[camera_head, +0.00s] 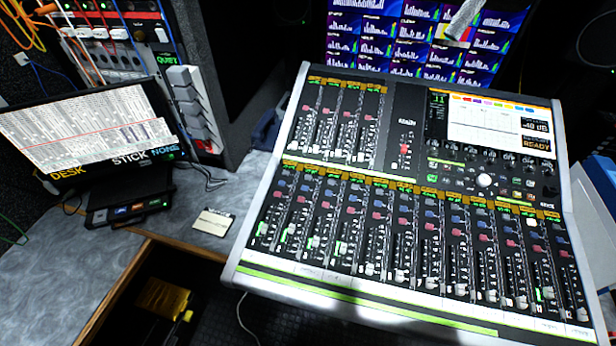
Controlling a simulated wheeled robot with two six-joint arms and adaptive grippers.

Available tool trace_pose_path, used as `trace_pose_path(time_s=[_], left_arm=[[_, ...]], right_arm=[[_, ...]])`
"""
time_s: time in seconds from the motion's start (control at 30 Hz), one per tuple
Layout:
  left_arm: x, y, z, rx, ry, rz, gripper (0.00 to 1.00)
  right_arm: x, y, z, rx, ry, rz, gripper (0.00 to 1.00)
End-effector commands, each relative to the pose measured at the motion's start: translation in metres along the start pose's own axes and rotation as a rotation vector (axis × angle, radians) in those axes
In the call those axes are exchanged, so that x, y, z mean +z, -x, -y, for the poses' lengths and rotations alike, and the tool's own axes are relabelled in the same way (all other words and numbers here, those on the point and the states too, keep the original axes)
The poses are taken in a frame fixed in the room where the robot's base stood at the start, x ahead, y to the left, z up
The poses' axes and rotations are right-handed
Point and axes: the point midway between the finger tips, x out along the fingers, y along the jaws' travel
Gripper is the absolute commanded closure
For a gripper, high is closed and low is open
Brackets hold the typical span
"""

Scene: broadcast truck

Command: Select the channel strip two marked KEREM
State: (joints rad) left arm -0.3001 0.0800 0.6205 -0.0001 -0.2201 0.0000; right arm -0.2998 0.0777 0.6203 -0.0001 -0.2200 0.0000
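The mixing desk (400,300) stands at the centre and right, tilted toward me. Its lower bank holds a row of many channel strips with orange name labels along the top. The second strip from the left (292,215) has small dark, red and blue buttons above a fader. The name labels (430,191) are too small to read, so I cannot tell which one says KEREM. A smaller bank of strips (340,120) sits at the desk's upper left, also with unreadable orange labels. Neither of my grippers is in view.
The desk's screen (490,120) shows READY. A laptop-like screen (90,130) reading DESK STICK NONE stands at the left, with a small card (213,222) on the grey worktop. A patch rack (110,40) with cables is behind. A pale object (466,18) hangs before the meter display.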

Motion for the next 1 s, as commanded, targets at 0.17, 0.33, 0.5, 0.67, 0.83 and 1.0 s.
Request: trace_pose_path(time_s=[0.17, 0.33, 0.5, 0.67, 0.83, 1.0], left_arm=[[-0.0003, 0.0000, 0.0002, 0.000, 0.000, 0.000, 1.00], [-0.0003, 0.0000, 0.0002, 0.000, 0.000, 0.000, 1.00], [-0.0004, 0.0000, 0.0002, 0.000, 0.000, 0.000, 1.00], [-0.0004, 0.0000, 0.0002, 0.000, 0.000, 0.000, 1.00], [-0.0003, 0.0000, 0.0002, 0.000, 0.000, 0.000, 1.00], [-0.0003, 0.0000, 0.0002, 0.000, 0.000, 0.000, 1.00]], right_arm=[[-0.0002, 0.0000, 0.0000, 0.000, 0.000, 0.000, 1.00], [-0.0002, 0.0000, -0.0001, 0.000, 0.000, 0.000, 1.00], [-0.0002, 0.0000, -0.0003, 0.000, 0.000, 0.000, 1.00], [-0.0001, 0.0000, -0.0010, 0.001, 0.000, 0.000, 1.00], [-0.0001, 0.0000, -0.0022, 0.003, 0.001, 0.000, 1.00], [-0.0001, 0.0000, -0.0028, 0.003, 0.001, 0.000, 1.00]])
